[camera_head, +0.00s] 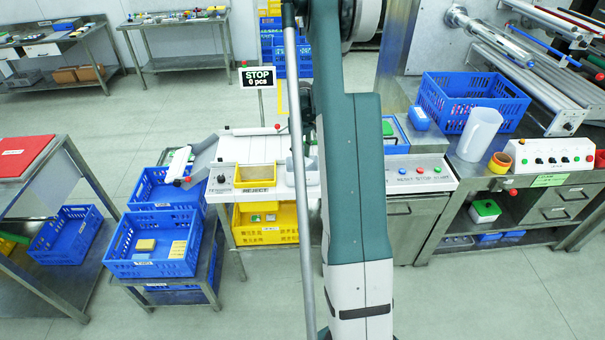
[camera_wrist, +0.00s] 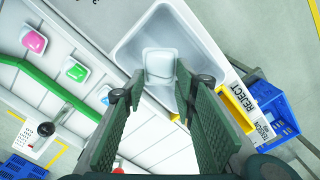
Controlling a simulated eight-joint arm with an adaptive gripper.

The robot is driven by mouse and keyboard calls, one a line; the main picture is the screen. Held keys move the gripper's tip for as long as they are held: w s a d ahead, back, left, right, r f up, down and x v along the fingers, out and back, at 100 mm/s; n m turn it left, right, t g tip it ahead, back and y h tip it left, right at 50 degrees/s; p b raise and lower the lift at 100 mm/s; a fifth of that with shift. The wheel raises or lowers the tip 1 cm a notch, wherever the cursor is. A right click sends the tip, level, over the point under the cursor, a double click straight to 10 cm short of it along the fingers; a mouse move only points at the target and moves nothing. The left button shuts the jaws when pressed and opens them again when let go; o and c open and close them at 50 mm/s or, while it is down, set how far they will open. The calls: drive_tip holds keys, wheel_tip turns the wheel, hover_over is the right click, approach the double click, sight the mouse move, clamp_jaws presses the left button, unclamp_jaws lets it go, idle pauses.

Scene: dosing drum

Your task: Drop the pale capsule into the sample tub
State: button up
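In the wrist view the pale capsule (camera_wrist: 160,65) is a small whitish, translucent rounded block between the tips of my gripper (camera_wrist: 159,75). Both green-grey fingers reach its sides, and it extends a little beyond the tips. Behind it in this view is the sample tub (camera_wrist: 203,25), a white, open, see-through tub. The capsule appears over the inside of the tub; its height above the tub floor is hard to judge. In the head view my own arm hides the gripper and the capsule.
A yellow REJECT bin (camera_head: 256,178) stands right beside the tub. A white conveyor with a green rail (camera_wrist: 55,85) carries pink and green capsules (camera_wrist: 75,70). Blue crates (camera_head: 153,245) stand at lower left. A control panel (camera_head: 420,175) is to the right of my arm.

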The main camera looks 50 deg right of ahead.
drive_tip(key=o, duration=0.3)
drive_tip(key=shift+r, duration=0.1)
wheel_tip(320, 180, up, 12)
idle(0.8)
idle(0.6)
drive_tip(key=shift+a, duration=0.1)
